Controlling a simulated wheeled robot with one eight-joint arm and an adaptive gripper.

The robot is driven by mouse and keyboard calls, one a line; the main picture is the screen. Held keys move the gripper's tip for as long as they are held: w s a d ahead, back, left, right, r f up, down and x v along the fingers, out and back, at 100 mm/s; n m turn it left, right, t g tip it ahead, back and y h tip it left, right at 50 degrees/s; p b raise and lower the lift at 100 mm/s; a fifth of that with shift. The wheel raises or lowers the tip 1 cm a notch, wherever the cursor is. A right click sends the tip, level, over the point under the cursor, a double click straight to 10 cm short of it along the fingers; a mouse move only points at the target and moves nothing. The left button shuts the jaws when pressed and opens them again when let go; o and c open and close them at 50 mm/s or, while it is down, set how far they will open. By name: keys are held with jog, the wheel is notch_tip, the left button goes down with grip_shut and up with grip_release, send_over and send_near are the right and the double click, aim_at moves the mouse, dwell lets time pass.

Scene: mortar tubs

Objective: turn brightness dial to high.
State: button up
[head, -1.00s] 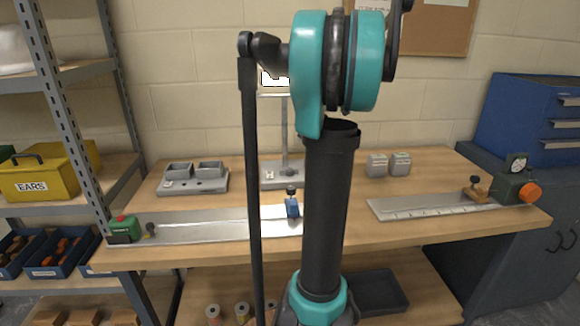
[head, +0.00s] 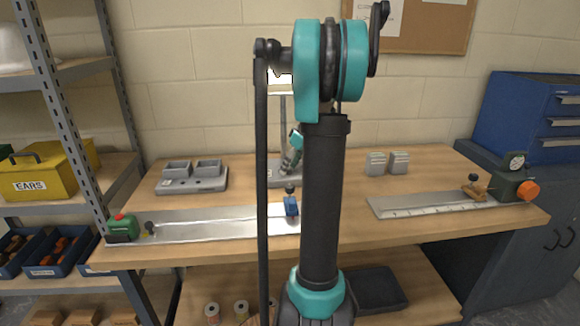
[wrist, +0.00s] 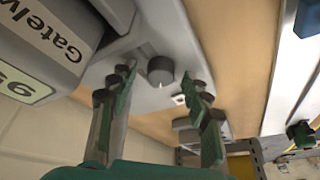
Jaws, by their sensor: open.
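A dark round dial (wrist: 160,69) sits on a pale grey base in the wrist view, with a small white mark on the base beside it. In the head view the lamp stand's grey base (head: 274,180) is on the bench, partly hidden behind my arm. My gripper (wrist: 160,82) is open, with one finger to each side of the dial and nothing held. I cannot tell whether the fingertips touch it. In the head view my gripper (head: 290,163) is low beside the stand. The dial is not clear there.
A grey body (wrist: 55,38) with partly visible lettering is close to the left finger. A twin-cup grey holder (head: 192,178) is left of the stand. Metal rails (head: 215,225) lie in front.

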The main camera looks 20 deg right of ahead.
grip_shut()
dwell(0.4)
